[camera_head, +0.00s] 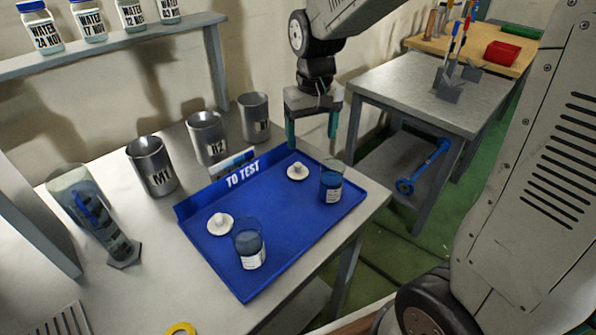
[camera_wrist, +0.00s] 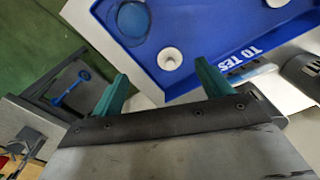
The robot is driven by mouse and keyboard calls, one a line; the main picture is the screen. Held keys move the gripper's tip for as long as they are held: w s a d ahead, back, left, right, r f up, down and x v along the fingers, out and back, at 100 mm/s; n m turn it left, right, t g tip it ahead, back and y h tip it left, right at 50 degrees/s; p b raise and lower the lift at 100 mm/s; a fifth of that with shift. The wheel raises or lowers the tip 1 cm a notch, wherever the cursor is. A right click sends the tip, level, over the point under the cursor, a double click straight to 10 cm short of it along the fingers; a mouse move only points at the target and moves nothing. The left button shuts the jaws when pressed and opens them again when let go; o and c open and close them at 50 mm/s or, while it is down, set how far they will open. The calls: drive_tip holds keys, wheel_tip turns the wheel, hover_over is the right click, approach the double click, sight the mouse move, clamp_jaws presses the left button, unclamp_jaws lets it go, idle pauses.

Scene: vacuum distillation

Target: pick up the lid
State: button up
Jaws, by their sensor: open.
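Two white lids with small knobs lie on the blue tray marked TO TEST (camera_head: 285,235). One lid (camera_head: 298,172) is near the tray's back right, beside a glass jar (camera_head: 331,183). The other lid (camera_head: 220,223) is at the left, beside a second jar (camera_head: 249,245). My gripper (camera_head: 312,140) is open and empty above the tray's back edge, with teal fingers pointing down. In the wrist view the gripper (camera_wrist: 160,88) shows its fingers apart, with one lid (camera_wrist: 170,59) and a jar (camera_wrist: 132,20) on the tray beyond them.
Metal mugs (camera_head: 152,166) stand in a row behind the tray. A shelf (camera_head: 110,50) with several bottles is on the wall. A grey side table (camera_head: 440,95) is at the back right, with a floor gap between the tables.

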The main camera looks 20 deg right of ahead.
hover_over(298, 164)
drive_tip(key=f, duration=0.5)
drive_tip(key=shift+d, duration=0.3)
drive_tip(key=f, duration=0.8)
drive_tip(key=shift+a, duration=0.35)
drive_tip(key=shift+r, duration=0.1)
drive_tip(key=c, duration=1.1)
